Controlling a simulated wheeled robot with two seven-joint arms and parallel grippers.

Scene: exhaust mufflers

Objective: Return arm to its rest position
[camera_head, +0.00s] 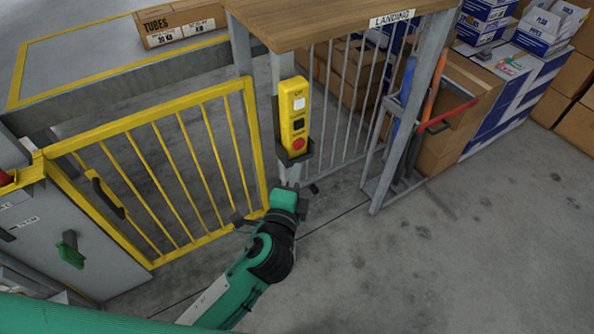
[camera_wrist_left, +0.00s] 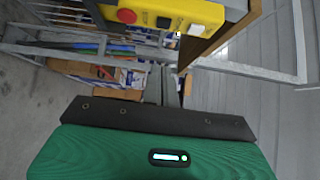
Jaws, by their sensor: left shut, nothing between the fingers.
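My left arm (camera_head: 262,262), green and black, reaches in from the bottom of the head view. Its gripper (camera_head: 290,182) is just below the yellow control box (camera_head: 294,112) with white, black and red buttons, mounted on a grey post. In the left wrist view the gripper fingers (camera_wrist_left: 171,88) are together and empty, pointing away from the camera. The control box shows at the top of that view (camera_wrist_left: 172,12); I cannot tell whether the gripper touches its holder. My right gripper is in neither view.
A yellow barred gate (camera_head: 186,160) stands left of the post. A wooden landing top (camera_head: 330,22) juts out above grey bars. A rack with long-handled tools (camera_head: 420,110) and stacked cartons (camera_head: 470,100) are at the right. The floor (camera_head: 450,260) at lower right is clear.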

